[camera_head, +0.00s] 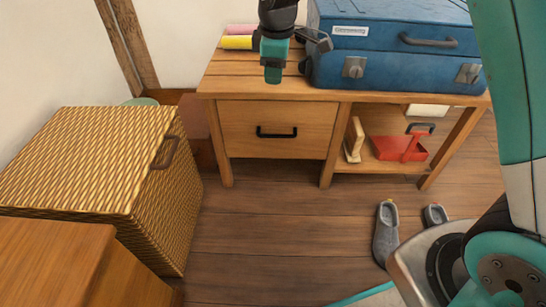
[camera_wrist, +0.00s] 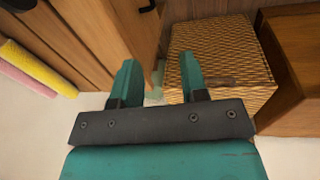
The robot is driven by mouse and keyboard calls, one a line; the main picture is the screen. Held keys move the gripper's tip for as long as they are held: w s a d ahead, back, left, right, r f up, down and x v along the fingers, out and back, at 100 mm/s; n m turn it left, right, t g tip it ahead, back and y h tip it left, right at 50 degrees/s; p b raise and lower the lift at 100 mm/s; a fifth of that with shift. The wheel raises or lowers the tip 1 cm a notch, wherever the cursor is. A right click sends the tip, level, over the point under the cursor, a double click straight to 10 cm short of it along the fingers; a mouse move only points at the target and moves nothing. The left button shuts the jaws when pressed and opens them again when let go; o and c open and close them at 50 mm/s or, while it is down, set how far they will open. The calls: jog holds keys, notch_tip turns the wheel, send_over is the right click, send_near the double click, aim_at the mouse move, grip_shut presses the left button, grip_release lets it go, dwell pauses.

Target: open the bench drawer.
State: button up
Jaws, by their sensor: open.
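The wooden bench (camera_head: 345,96) stands against the wall. Its drawer (camera_head: 240,115) is on the left side, with its front flush in the frame, so it looks shut. A dark bar handle (camera_head: 277,132) sits in the middle of the drawer front. In the wrist view a small piece of dark handle (camera_wrist: 147,7) shows at the top edge. My gripper (camera_head: 273,76) is above the bench top's front part, higher than the handle and apart from it. In the wrist view my gripper (camera_wrist: 160,75) has its two fingers spread with nothing between them.
A blue suitcase (camera_head: 385,68) lies on the bench right of my gripper; yellow (camera_head: 237,42) and pink rolls lie behind. A wicker hamper (camera_head: 95,160) stands left of the bench. Slippers (camera_head: 386,235) lie at the right. The floor before the drawer is clear.

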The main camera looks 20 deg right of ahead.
jog(key=n+b, duration=0.1)
jog(key=b, duration=0.3)
send_near(273, 136)
jog(key=shift+h, duration=0.3)
jog(key=f+b, duration=0.2)
jog(key=b, duration=0.1)
jog(key=w+f+b, duration=0.1)
jog(key=f+b, duration=0.1)
jog(key=f, duration=0.1)
jog(key=f+b, duration=0.3)
jog(key=shift+w+f+b, duration=0.15)
jog(key=shift+w+b, duration=0.2)
jog(key=shift+w, duration=0.05)
jog(key=shift+c, duration=0.2)
grip_shut()
